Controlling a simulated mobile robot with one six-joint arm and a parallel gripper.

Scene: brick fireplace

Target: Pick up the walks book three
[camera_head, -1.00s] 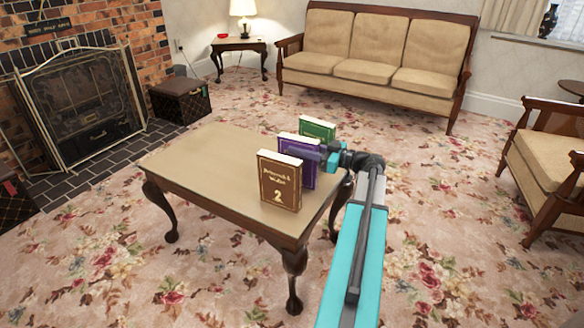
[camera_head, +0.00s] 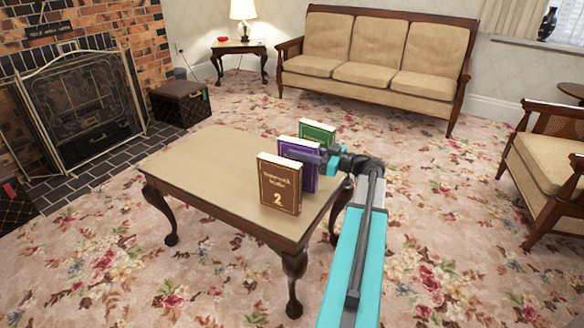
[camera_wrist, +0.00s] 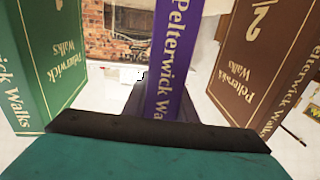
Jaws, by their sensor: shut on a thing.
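Three books stand upright in a row on the small wooden table (camera_head: 200,155). A purple book (camera_head: 298,150) is in the middle, a brown book marked 2 (camera_head: 280,184) is nearest and a green book (camera_head: 319,132) is farthest. In the wrist view the purple spine (camera_wrist: 170,60) reads "Pelterwick Wa…", with the green book (camera_wrist: 42,50) to the left and the brown book (camera_wrist: 270,60) to the right. My gripper (camera_head: 318,155) comes from the right and is shut on the purple book. No number shows on the purple or green book. I cannot tell whether the purple book touches the tabletop.
The left half of the tabletop is clear. The green and brown books stand close on either side of my gripper. A fireplace (camera_head: 80,105) is at left, a sofa (camera_head: 378,62) at the back and an armchair (camera_head: 545,160) at right. Carpet lies around the table.

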